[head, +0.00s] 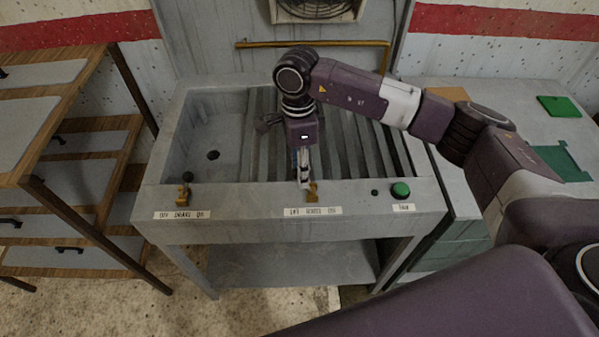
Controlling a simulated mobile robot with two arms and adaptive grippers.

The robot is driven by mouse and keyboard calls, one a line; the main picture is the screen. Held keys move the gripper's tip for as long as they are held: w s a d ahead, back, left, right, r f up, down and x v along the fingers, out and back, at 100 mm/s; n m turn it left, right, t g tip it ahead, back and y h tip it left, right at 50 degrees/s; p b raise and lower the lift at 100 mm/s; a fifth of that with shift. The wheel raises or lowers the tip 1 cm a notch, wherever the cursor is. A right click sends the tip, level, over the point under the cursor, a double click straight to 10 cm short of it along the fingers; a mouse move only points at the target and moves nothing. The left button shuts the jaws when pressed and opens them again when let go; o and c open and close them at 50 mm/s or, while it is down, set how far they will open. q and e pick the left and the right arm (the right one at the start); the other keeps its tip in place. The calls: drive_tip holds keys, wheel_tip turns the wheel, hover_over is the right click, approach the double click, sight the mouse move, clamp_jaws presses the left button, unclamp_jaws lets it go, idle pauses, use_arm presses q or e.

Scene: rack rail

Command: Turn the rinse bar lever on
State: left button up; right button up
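A brass lever base (313,190) sits on the front ledge of the grey sink unit (250,199), above the middle label (313,211). The label's small print is hard to read. My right gripper (304,181) points down at this lever from behind, and its fingers cover most of it. I cannot tell whether the fingers are closed on the lever or which way the lever leans. A second brass lever with a dark knob (187,178) stands uncovered at the left, above another label (182,214). My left gripper is not in view.
A green button (400,189) and a small dark knob (375,193) are on the ledge at the right. Behind are a basin (205,130) and ribbed slats (357,145). A brass pipe (270,44) runs along the back panel. Wooden-edged drawers (60,205) stand at the left.

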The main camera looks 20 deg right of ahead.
drive_tip(key=shift+s+f+p, duration=0.15)
drive_tip(key=shift+f+p, duration=0.15)
drive_tip(key=shift+f, duration=1.25)
drive_tip(key=shift+c, duration=0.5)
clamp_jaws()
